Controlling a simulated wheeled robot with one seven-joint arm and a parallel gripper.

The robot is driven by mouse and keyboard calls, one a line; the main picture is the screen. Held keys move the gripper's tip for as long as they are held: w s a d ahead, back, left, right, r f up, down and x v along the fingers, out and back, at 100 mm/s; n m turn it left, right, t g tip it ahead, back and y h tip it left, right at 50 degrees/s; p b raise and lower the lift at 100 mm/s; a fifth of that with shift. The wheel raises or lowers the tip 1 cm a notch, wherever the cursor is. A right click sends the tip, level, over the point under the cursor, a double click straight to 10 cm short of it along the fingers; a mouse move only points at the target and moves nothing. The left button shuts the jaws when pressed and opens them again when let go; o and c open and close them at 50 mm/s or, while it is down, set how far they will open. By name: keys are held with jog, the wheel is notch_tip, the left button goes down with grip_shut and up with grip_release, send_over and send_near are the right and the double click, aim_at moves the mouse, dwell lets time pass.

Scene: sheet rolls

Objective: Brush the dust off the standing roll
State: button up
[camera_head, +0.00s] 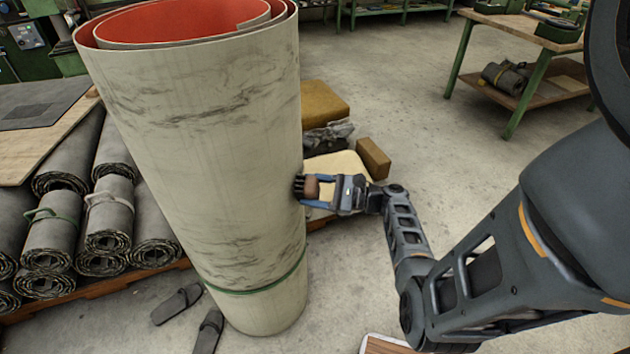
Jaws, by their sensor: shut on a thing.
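The standing roll (215,150) is a tall, pale cream sheet roll with a red-orange inside, upright on the floor. Dark grey smudges of dust show on its upper side, with more low down near the green band (262,285) around it. My gripper (322,190) is at the roll's right side, about mid-height. It is shut on a small brush (311,188) with a brown block and dark bristles. The bristles are at the roll's right edge and appear to touch it. The far side of the roll is hidden.
Dark rolls (108,215) lie stacked on a pallet at the left. Two dark slippers (178,303) lie on the floor by the roll's foot. Cushions and a brown block (373,158) are behind my gripper. A green-legged table (530,45) stands back right. Open floor lies between.

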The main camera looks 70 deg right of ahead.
aim_at(318, 183)
jog(key=shift+s+a+r+p, duration=0.1)
jog(key=shift+r+p, duration=0.7)
jog(key=shift+r, duration=0.1)
jog(key=shift+d+f+b, duration=0.2)
jog(key=shift+d+b, duration=0.35)
jog(key=shift+d, duration=0.3)
jog(key=shift+w+d+r+b, duration=0.1)
jog(key=shift+w+d+b, duration=0.15)
jog(key=shift+d, duration=0.3)
jog(key=shift+w+d+b, duration=0.1)
jog(key=shift+d+b, duration=0.2)
jog(key=shift+d, duration=0.25)
jog(key=shift+d+r, duration=0.95)
jog(key=shift+d, duration=0.85)
jog(key=shift+s+a+p, duration=0.15)
jog(key=shift+a+p, duration=1.1)
jog(key=shift+a, duration=0.65)
jog(key=shift+s+a+p, duration=0.1)
jog(key=shift+a+p, duration=1.15)
jog(key=shift+a, duration=0.6)
jog(key=shift+f, duration=0.1)
jog(key=shift+s+d, duration=0.2)
jog(key=shift+s, duration=1.3)
jog(key=shift+s+d, duration=0.15)
jog(key=shift+s, duration=1.35)
